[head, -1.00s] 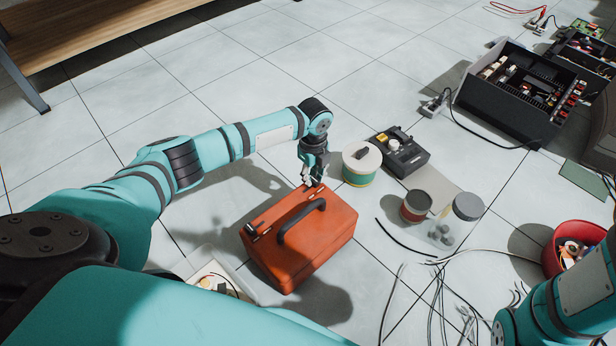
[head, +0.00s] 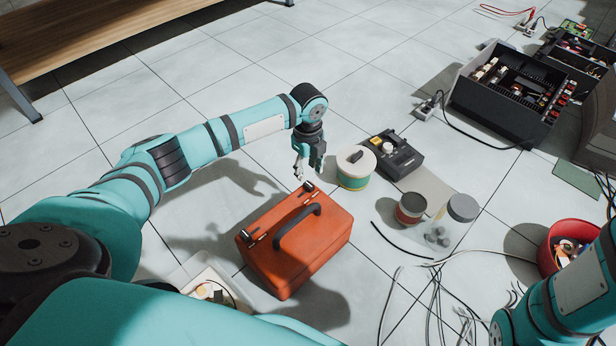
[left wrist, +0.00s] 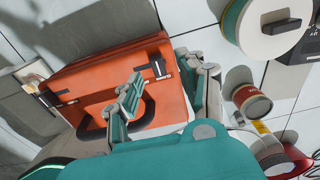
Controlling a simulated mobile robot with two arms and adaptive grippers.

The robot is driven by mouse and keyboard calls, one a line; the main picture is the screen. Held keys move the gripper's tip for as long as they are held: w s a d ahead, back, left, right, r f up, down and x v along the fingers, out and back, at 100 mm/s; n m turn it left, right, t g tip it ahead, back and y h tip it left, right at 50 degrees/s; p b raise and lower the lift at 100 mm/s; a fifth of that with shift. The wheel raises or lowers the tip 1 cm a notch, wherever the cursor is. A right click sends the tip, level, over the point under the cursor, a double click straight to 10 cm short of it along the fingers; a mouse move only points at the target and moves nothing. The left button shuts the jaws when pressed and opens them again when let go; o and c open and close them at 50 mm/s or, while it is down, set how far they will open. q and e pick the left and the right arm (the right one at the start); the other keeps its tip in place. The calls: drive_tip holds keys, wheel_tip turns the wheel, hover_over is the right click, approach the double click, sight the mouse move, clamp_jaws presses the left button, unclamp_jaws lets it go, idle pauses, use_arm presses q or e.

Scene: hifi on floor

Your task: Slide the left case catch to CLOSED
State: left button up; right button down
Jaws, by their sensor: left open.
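The orange case (head: 290,262) lies on the tiled floor with its black handle (head: 298,227) on top. One dark catch with a pale end (head: 254,237) is at the case's left corner. Another catch (head: 307,187) is at its far end, just below my left gripper (head: 301,172). In the left wrist view these catches show at the case's left (left wrist: 47,98) and near the open fingers (left wrist: 158,70). My left gripper is open and empty, and looks apart from the case. The exact slide positions are too small to read. My right gripper is out of view.
A white-topped spool (head: 356,165) and a black device (head: 397,155) stand right of the left gripper. A brown-red jar (head: 411,208), a clear jar (head: 440,232) and loose cables lie right of the case. A white tray (head: 190,280) is close at its left.

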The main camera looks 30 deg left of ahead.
sight(308, 182)
use_arm(q)
wheel_tip(308, 182, up, 7)
idle(0.3)
